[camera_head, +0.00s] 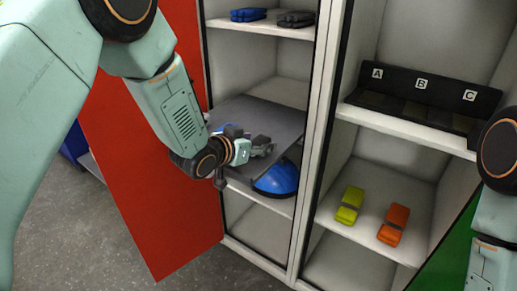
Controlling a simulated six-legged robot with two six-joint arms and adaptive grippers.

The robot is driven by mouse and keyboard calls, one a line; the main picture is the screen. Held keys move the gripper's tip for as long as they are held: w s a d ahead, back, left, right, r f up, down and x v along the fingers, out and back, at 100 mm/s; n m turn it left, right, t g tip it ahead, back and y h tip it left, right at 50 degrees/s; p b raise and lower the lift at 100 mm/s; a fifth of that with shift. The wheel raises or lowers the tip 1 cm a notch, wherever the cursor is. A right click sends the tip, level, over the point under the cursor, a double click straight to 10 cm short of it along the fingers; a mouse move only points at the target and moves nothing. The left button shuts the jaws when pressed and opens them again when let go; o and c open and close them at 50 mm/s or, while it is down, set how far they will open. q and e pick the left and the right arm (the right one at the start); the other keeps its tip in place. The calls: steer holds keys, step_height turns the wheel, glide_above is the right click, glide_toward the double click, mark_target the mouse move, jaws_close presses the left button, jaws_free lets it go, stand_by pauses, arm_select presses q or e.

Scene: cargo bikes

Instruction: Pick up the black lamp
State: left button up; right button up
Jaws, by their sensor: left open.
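The black lamp (296,19) lies on the upper shelf of the left cabinet, near the right end of that shelf. A similar blue lamp (248,15) lies to its left. My left gripper (266,147) is open and reaches into the same cabinet at a lower level, in front of a dark grey panel (264,115). It is well below the black lamp and not touching it. I see nothing held between its fingers. Part of my right arm shows at the right edge, but its gripper is out of view.
A blue helmet (278,179) sits just below my left gripper. A yellow lamp (349,205) and an orange lamp (393,224) lie in the right cabinet, under a black holder (422,97) marked A, B, C. A red door (150,180) stands open at left. Cabinet posts flank the openings.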

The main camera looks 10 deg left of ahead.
arm_select(q)
steer(key=shift+w+d+f, duration=0.15)
steer(key=shift+w+d, duration=0.25)
steer(key=shift+a, duration=0.15)
steer(key=shift+c, duration=0.8)
steer(key=c, duration=0.9)
steer(key=shift+c, duration=1.1)
